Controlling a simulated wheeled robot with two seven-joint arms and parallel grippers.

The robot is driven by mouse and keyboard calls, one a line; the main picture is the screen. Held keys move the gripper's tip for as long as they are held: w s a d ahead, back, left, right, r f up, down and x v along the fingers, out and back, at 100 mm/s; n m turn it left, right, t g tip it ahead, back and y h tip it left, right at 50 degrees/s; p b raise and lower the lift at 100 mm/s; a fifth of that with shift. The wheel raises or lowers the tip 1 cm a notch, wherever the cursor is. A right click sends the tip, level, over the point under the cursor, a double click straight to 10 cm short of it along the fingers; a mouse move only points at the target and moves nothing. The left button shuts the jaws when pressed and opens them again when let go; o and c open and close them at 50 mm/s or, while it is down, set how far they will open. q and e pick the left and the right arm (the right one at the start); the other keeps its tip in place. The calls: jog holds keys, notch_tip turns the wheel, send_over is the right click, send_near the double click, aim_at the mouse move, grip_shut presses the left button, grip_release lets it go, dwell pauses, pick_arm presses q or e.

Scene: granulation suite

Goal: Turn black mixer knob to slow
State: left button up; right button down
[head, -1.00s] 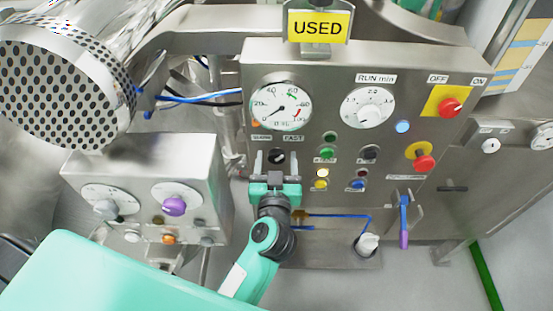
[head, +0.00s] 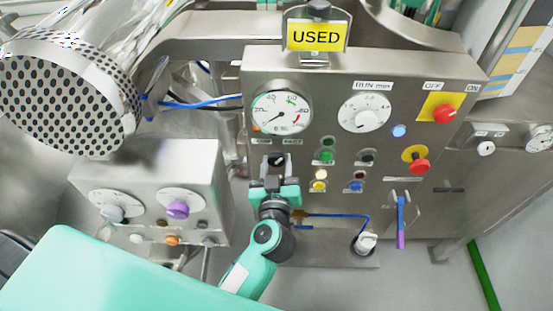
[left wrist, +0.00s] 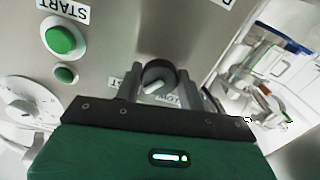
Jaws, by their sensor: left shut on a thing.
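The black mixer knob (head: 277,160) is on the steel panel, under the small SLOW and FAST labels and below the round gauge (head: 281,112). My left gripper (head: 275,170) reaches up to it from below, with a finger on each side, shut on the knob. In the left wrist view the round black knob (left wrist: 158,77) sits between the two grey fingers (left wrist: 163,88). A white mark shows on its face; I cannot tell for sure which label it points to. Part of the labels is hidden by the gripper. My right gripper is not in view.
Green, yellow, black and blue buttons sit just right of the knob, with a RUN min dial (head: 365,112) above. A red switch (head: 444,113) and a red stop button (head: 419,166) are farther right. A smaller control box (head: 150,165) stands left.

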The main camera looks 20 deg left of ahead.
pick_arm(q)
jog(key=n+p, duration=0.3)
jog(key=shift+r+n, duration=0.2)
jog(key=shift+n, duration=0.1)
jog(key=n+p, duration=0.2)
jog(key=n, duration=0.1)
jog(key=shift+f+n, duration=0.1)
jog(key=shift+n, duration=0.2)
jog(key=n, duration=0.3)
jog(key=shift+f+n, duration=0.1)
jog(key=shift+n, duration=0.3)
jog(key=n, duration=0.4)
jog(key=shift+n, duration=0.4)
jog(key=shift+d, duration=0.1)
jog(key=o, duration=1)
jog(key=shift+c, duration=0.2)
